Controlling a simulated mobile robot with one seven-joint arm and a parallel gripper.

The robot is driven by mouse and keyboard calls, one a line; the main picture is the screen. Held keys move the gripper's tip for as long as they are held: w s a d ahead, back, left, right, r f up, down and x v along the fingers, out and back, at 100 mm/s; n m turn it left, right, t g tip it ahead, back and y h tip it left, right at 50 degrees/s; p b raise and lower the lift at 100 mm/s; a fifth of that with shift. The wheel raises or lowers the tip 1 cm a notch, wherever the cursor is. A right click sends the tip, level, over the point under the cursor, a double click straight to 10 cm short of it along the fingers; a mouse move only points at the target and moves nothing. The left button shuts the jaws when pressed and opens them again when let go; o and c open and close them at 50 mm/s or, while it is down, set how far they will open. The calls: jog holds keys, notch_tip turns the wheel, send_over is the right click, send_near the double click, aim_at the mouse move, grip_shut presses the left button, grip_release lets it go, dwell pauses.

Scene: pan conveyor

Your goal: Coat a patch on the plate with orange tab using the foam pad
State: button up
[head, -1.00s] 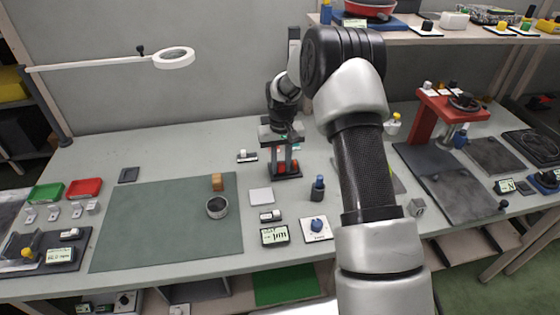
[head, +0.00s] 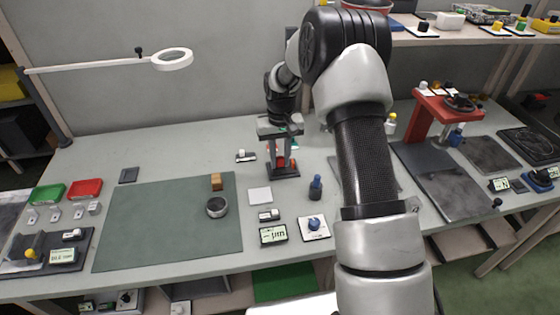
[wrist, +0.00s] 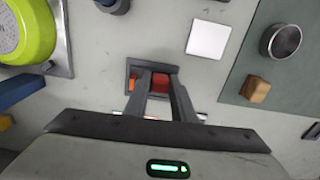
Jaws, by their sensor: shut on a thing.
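My gripper (head: 281,152) reaches down at the back middle of the bench, over a dark holder (head: 286,176). In the wrist view its two fingers (wrist: 160,88) straddle a red block (wrist: 161,78) at the dark holder (wrist: 172,69). My gripper is shut on this red block; whether it is the foam pad I cannot tell. A small orange patch (wrist: 132,85) shows beside the left finger, partly hidden. A plain white square plate (head: 260,195) lies in front of the holder, also seen in the wrist view (wrist: 208,39). No plate with an orange tab can be made out clearly.
A green mat (head: 165,235) carries a wooden block (head: 216,181) and a round metal cup (head: 217,207). A dark blue bottle (head: 316,187), a display (head: 273,235) and a blue knob (head: 314,222) stand nearby. A lime-green pan (wrist: 25,30) is at left in the wrist view.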

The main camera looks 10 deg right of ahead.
jog(key=shift+r+p, duration=0.4)
jog(key=shift+r, duration=0.7)
jog(key=shift+r+p, duration=0.9)
jog(key=shift+r, duration=0.65)
jog(key=shift+f, duration=0.1)
